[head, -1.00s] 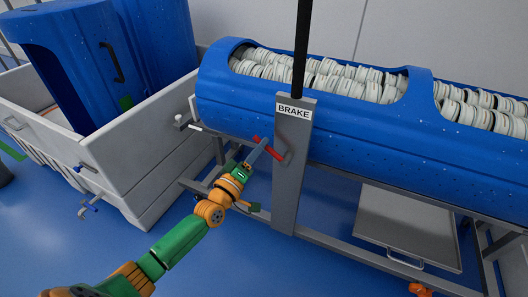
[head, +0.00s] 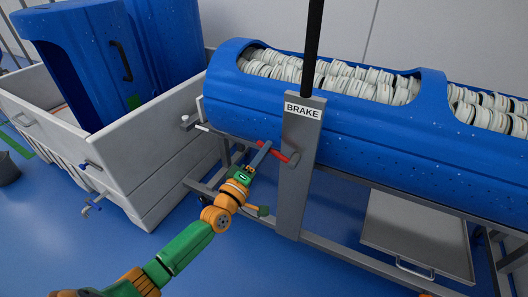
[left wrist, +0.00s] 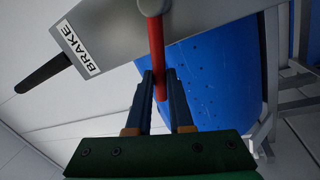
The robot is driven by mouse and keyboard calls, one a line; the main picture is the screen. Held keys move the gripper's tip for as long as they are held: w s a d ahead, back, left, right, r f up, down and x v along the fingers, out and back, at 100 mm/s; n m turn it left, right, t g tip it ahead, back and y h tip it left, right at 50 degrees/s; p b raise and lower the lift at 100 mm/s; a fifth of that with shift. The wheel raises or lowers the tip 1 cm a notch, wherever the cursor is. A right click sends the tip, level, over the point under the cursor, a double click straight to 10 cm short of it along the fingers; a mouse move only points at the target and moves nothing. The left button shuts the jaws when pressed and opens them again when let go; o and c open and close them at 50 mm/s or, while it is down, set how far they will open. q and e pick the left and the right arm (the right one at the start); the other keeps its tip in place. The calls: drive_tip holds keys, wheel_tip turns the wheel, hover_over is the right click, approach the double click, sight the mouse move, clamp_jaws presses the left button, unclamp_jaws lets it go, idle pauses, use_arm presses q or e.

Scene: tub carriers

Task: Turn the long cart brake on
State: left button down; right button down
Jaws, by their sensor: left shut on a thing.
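The long cart carries a long blue tub (head: 390,145) filled with pale stacked pieces. At its near end stands a grey post (head: 294,190) with a white BRAKE label (head: 303,111). A red brake lever (head: 283,155) sticks out from the post and slants up to the left. My left gripper (head: 265,149) is shut on this lever near its free end. In the left wrist view the red lever (left wrist: 156,45) passes between the two dark fingers (left wrist: 161,88). The fingers hide part of it. My right gripper is not in view.
A tall black bar (head: 312,45) rises from the post. A light grey bin cart (head: 150,170) with blue tubs stands at the left. A grey tray (head: 415,235) sits low under the long tub. The blue floor in front is mostly clear.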

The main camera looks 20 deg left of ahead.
use_arm(q)
drive_tip(key=c, duration=0.8)
unclamp_jaws()
drive_tip(key=shift+f, duration=0.1)
drive_tip(key=p+v, duration=0.1)
drive_tip(key=v, duration=0.6)
drive_tip(key=shift+s, duration=0.1)
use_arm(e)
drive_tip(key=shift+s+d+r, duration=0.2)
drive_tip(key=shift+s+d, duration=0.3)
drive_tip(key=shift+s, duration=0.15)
